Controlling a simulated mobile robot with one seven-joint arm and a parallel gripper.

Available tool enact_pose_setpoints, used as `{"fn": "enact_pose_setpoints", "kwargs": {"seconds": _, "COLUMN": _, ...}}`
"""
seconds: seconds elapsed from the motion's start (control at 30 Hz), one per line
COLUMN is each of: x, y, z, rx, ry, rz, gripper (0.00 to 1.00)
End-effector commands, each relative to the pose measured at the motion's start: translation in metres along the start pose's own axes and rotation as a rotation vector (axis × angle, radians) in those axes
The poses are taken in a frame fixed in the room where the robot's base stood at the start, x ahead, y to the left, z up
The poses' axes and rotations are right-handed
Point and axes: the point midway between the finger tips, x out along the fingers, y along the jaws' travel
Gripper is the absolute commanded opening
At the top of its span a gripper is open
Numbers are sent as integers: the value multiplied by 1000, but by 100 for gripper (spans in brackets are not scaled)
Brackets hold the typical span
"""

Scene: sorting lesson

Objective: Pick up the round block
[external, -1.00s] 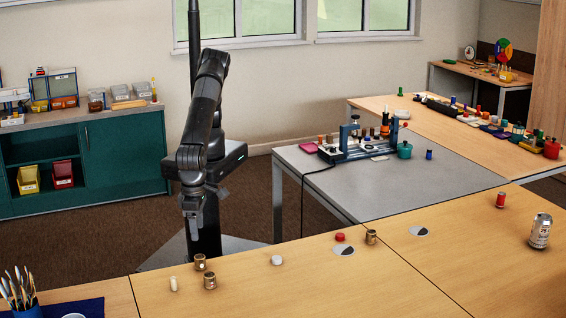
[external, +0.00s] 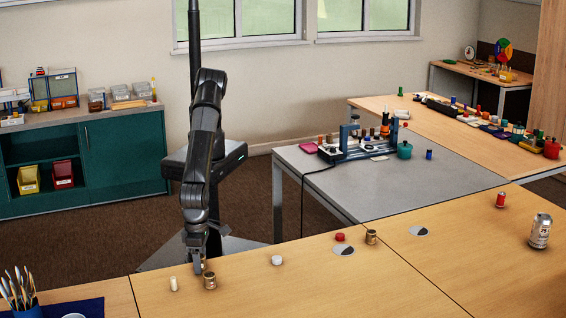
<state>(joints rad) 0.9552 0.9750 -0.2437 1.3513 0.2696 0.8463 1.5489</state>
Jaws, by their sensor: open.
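My gripper (external: 198,267) is low over the wooden table (external: 300,292), near its back left edge, with its jaws open and pointing down. It is at a small brass-coloured cylinder, which it now mostly hides; I cannot tell whether the jaws are around it or touching it. A second brass cylinder (external: 210,281) stands just in front and to the right. A cream upright cylinder (external: 173,284) stands to the left. A flat white round piece (external: 277,260), a red round piece (external: 340,237) and another brass cylinder (external: 371,238) lie to the right. Which is the round block is unclear.
A grey-and-white disc (external: 343,250) and another disc (external: 419,231) lie flat on the table. A can (external: 540,231) and a red cylinder (external: 500,199) stand at the right. A brush pot (external: 21,298) is at the left front. The table's front middle is clear.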

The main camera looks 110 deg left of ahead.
Motion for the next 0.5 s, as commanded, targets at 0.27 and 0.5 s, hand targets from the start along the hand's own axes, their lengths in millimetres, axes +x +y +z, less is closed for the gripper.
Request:
{"fn": "enact_pose_setpoints", "kwargs": {"seconds": 0.27, "x": -1, "y": 0, "z": 0, "rx": -1, "ry": 0, "rz": 0, "gripper": 45}}
{"fn": "enact_pose_setpoints", "kwargs": {"seconds": 0.5, "x": -1, "y": 0, "z": 0, "rx": -1, "ry": 0, "rz": 0, "gripper": 25}}
